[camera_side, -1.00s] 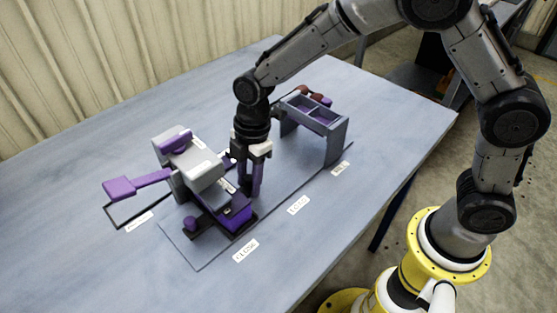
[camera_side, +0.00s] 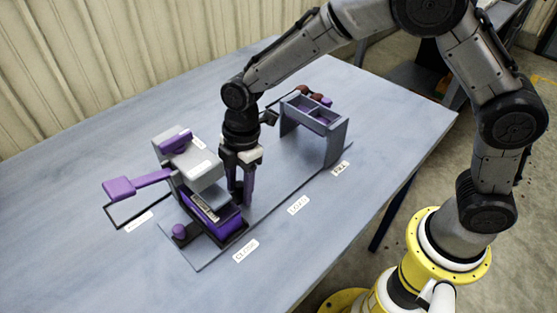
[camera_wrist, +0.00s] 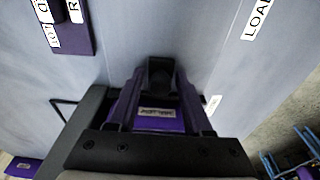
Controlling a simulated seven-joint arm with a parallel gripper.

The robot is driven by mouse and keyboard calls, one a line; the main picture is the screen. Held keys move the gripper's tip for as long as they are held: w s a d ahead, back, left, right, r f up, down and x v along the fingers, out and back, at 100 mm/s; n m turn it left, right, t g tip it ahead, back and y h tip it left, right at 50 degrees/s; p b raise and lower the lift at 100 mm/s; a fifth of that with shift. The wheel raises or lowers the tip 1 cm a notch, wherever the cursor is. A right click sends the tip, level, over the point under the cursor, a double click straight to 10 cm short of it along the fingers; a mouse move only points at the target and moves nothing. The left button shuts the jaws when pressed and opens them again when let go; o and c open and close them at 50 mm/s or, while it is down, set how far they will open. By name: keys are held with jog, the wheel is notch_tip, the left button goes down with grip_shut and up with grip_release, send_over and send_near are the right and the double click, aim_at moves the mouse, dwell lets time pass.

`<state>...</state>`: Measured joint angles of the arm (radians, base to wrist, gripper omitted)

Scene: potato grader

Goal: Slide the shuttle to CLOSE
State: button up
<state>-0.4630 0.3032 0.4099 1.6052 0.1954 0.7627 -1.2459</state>
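The shuttle (camera_side: 228,222) is a purple box-like carriage with a pale label on top. In the side view it sits at the near left part of the grey track plate (camera_side: 275,195), beside the CLOSE label (camera_side: 245,250). It also shows in the wrist view (camera_wrist: 178,122), where a dark upright part stands at its far end. My gripper (camera_side: 241,203) points down at the shuttle's right-hand end, with its fingers close together. The frames do not show clearly whether they hold a part of the shuttle.
A grey press-like housing (camera_side: 198,165) with a purple lever (camera_side: 120,188) stands close behind the shuttle. The LOAD label (camera_side: 298,205) and a grey frame with purple bins (camera_side: 335,140) lie farther right. The table's front is clear.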

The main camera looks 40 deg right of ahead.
jog(key=shift+r, duration=3.95)
